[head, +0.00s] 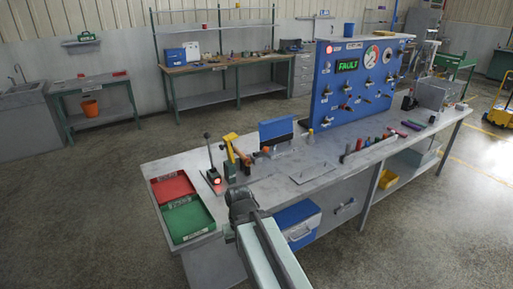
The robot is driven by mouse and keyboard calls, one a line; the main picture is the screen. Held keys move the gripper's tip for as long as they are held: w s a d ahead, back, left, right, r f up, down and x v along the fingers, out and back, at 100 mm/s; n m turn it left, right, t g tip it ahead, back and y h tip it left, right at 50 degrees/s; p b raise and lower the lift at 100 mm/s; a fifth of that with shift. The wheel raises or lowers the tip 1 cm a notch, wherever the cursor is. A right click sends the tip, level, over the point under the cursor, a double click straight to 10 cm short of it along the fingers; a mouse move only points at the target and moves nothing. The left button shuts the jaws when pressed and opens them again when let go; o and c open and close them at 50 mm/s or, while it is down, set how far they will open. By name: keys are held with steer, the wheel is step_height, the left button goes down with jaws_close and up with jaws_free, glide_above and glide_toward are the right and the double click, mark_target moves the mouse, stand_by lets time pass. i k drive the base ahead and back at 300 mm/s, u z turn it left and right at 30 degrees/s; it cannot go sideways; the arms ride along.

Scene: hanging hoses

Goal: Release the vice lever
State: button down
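On the near left of the grey workbench (290,178) stands an upright lever (209,150) with a dark knob. Its low base (215,185) carries a lit red light. To its right is a small yellow and dark fixture (231,147) with orange parts; I cannot tell whether it is the vice or part of my gripper. My arm reaches in from the bottom centre. Its dark end (241,203) is over the bench's front edge, in front of and to the right of the lever. The fingertips cannot be made out, so open or shut is unclear.
A red tray (172,187) and a green tray (188,219) lie at the bench's left end. A blue panel (345,95) shows a green FAULT display (347,65). A blue box (297,222) sits below the bench. Floor at left is clear.

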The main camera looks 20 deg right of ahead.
mark_target(265, 149)
steer(key=u, duration=0.2)
steer(key=i, duration=0.95)
steer(key=u, duration=0.35)
